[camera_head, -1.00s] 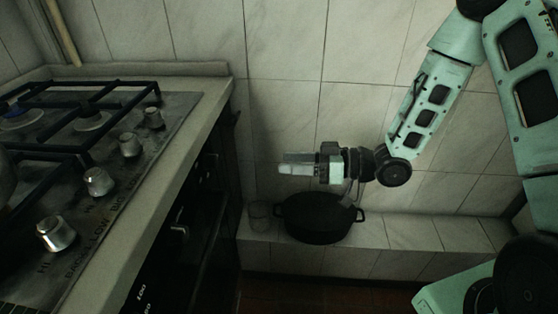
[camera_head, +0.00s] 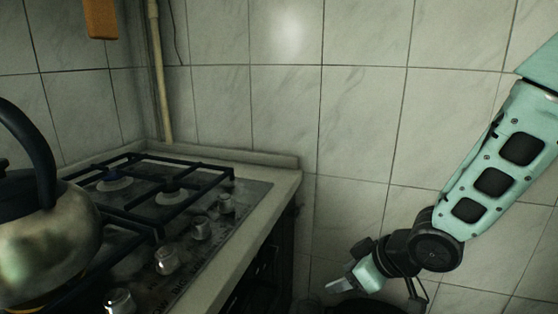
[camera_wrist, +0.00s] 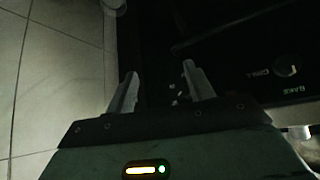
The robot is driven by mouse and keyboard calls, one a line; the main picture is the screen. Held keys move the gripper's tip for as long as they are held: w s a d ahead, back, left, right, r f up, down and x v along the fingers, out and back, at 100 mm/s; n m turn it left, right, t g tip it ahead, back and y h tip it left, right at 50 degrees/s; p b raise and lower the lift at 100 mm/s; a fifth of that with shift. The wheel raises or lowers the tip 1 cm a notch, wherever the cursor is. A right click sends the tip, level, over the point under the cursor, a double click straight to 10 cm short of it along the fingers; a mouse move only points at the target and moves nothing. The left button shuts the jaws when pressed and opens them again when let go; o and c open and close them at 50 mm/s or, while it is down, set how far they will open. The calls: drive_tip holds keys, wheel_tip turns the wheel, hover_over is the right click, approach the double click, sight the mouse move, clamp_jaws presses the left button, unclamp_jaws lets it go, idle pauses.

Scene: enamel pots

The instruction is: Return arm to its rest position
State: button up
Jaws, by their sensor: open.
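My gripper (camera_head: 338,285) is in the lower right of the head view, at the end of my pale green arm. It points left and slightly down, just to the right of the stove's edge. In the wrist view my gripper (camera_wrist: 160,85) shows two fingers spread apart with nothing between them. The dark oven front with white lettering lies beyond the fingers on the right of that view.
A stove (camera_head: 205,235) with black grates and several knobs fills the lower left. A metal kettle (camera_head: 45,240) stands on it. A dark pot (camera_head: 365,308) is partly cut off below my gripper. The tiled wall (camera_head: 350,120) is behind. An orange object (camera_head: 100,18) hangs at the top left.

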drive_tip(key=s+r+m+g+h, duration=0.1)
drive_tip(key=s+r+g+h, duration=0.25)
drive_tip(key=s, duration=0.85)
drive_tip(key=s+r+m+g+h, duration=0.15)
drive_tip(key=s+r, duration=0.25)
drive_tip(key=s, duration=0.7)
wheel_tip(320, 180, up, 17)
drive_tip(key=p, duration=1.7)
drive_tip(key=shift+w+d+p, duration=0.25)
drive_tip(key=shift+w+p, duration=0.05)
drive_tip(key=shift+w, duration=0.05)
